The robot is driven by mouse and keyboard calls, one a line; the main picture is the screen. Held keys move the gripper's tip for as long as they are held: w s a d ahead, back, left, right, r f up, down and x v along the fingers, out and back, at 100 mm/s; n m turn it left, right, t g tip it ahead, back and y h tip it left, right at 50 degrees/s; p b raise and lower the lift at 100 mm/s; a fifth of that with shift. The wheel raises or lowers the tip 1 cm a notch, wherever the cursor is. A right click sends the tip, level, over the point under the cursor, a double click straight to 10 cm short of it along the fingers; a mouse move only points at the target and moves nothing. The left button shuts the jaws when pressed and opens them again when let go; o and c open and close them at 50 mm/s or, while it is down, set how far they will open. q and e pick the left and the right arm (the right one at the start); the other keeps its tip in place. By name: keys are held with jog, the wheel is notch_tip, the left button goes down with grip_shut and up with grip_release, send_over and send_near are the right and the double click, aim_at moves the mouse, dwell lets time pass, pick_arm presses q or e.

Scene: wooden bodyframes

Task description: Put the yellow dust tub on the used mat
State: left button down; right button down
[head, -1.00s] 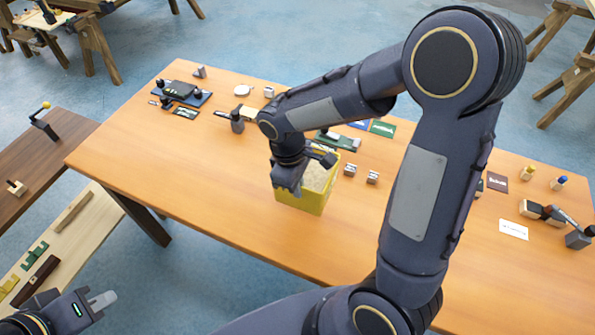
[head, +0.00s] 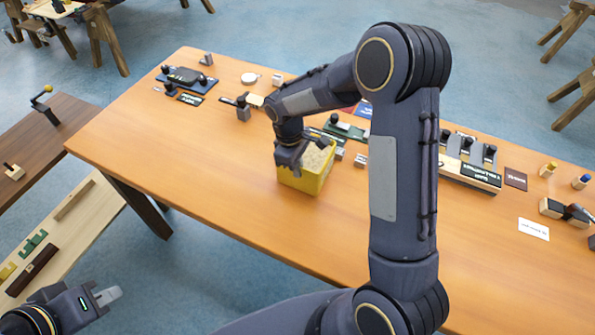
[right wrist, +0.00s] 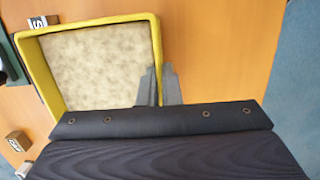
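The yellow dust tub (head: 318,183) is an open square tub filled with pale dust, on or just above the orange table, left of my right arm. My right gripper (head: 289,166) is at the tub's left side. In the right wrist view its two grey fingers (right wrist: 160,86) stand on either side of the yellow wall of the tub (right wrist: 157,50), closed on it. Several small mats lie on the table, but I cannot read which is the used mat. My left gripper (head: 108,296) is low at the left, away from the table; its finger gap is unclear.
Small grey-faced blocks (head: 360,159) sit close to the tub's right. A switch panel (head: 470,172) stands right of my arm. The table's front left is clear.

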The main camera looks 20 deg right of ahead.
jog(key=shift+f, duration=0.15)
jog(key=c, duration=2)
grip_release()
jog(key=o, duration=0.4)
